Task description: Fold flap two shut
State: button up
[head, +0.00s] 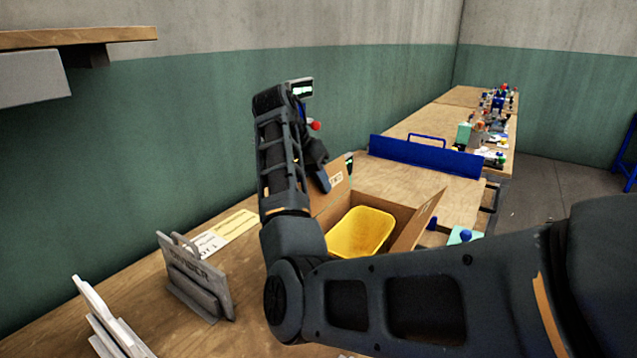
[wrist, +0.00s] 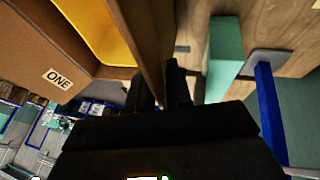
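An open cardboard box (head: 397,208) stands on the bench with a yellow bin (head: 362,232) inside; the bin also shows in the wrist view (wrist: 100,28). In the wrist view a panel labelled ONE (wrist: 57,77) is at left. My gripper (wrist: 160,82) is at an upright cardboard panel (wrist: 150,42), whose lower edge runs in between the dark fingers. Whether they grip it is unclear.
A grey metal holder (head: 195,278) and white plates (head: 105,325) stand on the bench at the left. A blue barrier (head: 425,155) stands behind the box. A teal block (wrist: 223,50) and a blue bar (wrist: 268,110) are right of the gripper.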

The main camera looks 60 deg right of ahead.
grip_shut()
dwell(1.1)
